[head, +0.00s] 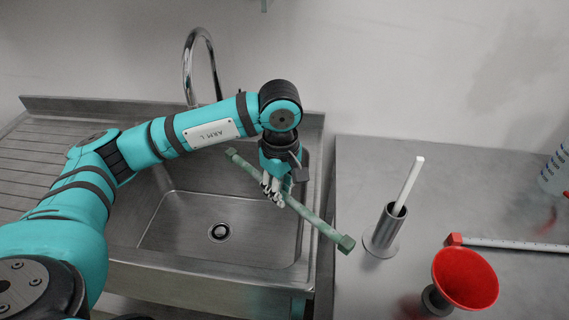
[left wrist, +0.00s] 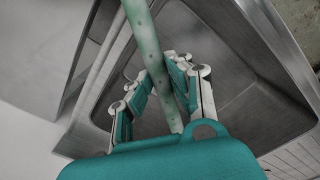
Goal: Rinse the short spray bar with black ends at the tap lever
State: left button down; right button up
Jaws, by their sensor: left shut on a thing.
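My left gripper (head: 273,190) is shut on a green spray bar (head: 318,223), holding it slantwise over the right side of the sink. The bar's ends look green, not black; the near end block reaches past the sink's right edge towards the bench. In the left wrist view, the speckled green bar (left wrist: 148,45) runs between the fingers of my left gripper (left wrist: 160,80). The curved chrome tap (head: 201,60) stands behind the sink, with its base behind my left arm. I cannot make out a tap lever. My right gripper is not in view.
The steel sink basin (head: 185,232) is empty, with a round drain. A ribbed drainboard (head: 30,160) lies left.

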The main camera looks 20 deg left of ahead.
pick_arm(q)
jog(key=w+a+n+b, duration=0.1)
jog(key=w+a+n, duration=0.6)
jog(key=w+a, duration=0.4)
jog(key=shift+a+f+n+b, duration=0.4)
jog(key=shift+a, duration=0.65)
dwell(0.5)
jog(key=shift+s, duration=0.1)
jog(key=s+d+p, duration=0.1)
jog(key=s+d, duration=0.3)
jog(key=d, duration=0.3)
dwell(0.5)
